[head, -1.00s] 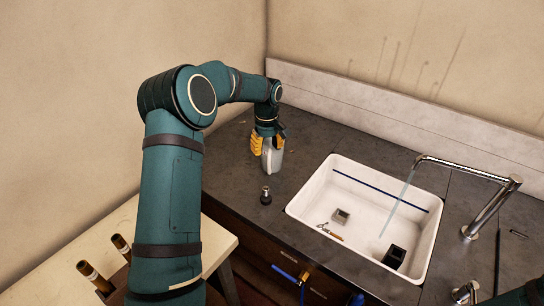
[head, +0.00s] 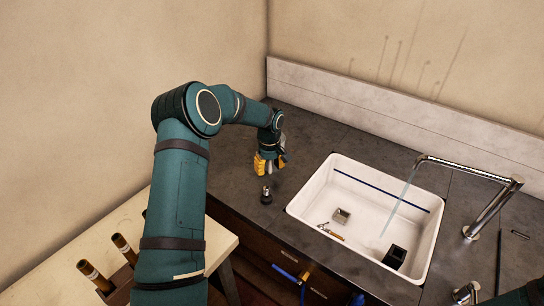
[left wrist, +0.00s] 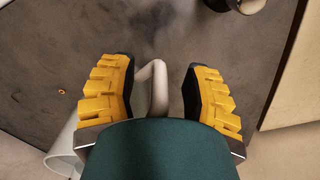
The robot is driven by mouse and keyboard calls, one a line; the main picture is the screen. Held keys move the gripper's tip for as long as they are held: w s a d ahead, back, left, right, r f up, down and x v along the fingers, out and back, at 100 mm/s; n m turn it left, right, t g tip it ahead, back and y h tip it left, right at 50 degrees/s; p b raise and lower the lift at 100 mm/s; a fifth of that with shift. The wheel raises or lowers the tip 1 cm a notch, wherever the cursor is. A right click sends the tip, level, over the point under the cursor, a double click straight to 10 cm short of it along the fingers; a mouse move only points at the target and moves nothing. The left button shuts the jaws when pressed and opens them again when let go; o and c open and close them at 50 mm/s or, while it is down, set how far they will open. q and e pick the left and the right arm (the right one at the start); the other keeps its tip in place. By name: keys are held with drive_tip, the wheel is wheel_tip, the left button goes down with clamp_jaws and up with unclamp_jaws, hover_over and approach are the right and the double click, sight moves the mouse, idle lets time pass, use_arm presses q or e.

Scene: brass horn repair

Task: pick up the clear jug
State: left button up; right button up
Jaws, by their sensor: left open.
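The clear jug is pale and see-through. In the left wrist view its handle (left wrist: 158,92) stands between my two open yellow fingers, and part of its body shows at the lower left, beyond the left finger. Whether the fingers touch the handle I cannot tell. In the head view my left gripper (head: 269,166) is low over the dark counter, left of the sink, and hides most or all of the jug. The same gripper shows in the left wrist view (left wrist: 160,72), open, with its palm side hidden by my own wrist.
A small dark bottle with a metal top (head: 266,195) stands just in front of my left gripper. A white sink (head: 318,180) with several small items lies to the right, under a running chrome tap (head: 480,185). Dark counter (head: 310,130) behind is clear.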

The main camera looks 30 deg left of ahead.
use_arm(q)
clamp_jaws()
drive_tip(key=shift+r, duration=0.1)
